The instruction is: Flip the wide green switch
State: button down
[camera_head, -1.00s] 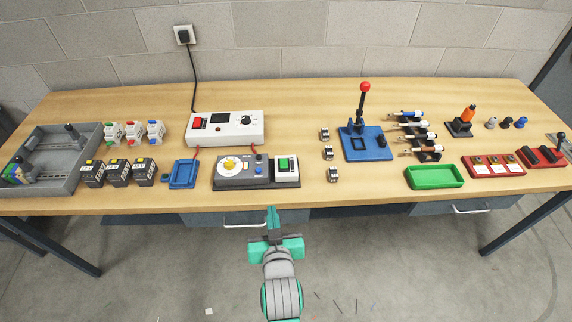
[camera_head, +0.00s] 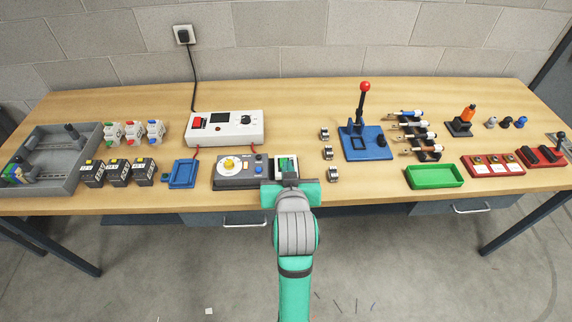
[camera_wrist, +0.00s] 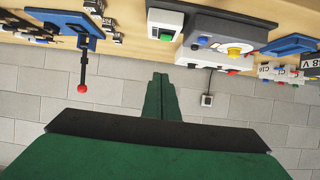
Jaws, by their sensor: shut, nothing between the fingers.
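The wide green switch (camera_head: 282,162) is a rocker on a small white box at the front middle of the bench, right of the dark grey dial unit. My gripper (camera_head: 290,174) is over the front of that box and hides part of it; whether it touches is unclear. The wrist view is upside down. There, the green switch (camera_wrist: 167,33) shows near the top on its white box (camera_wrist: 166,16). My green fingers (camera_wrist: 160,95) are together and empty, pointing towards the wall, apart from the switch in the picture.
The dark grey unit (camera_head: 232,182) with a yellow knob adjoins the box on the left. A white instrument (camera_head: 222,137) stands behind. Small metal parts (camera_head: 333,174) and a blue lever base (camera_head: 372,153) are to the right. Some bare wood lies just right of the box.

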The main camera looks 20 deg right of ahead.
jog(key=x, duration=1)
jog(key=f, duration=0.2)
jog(key=shift+s+f, duration=0.25)
jog(key=shift+s+a+f, duration=0.1)
jog(key=shift+s+f, duration=0.05)
jog(key=shift+f, duration=0.55)
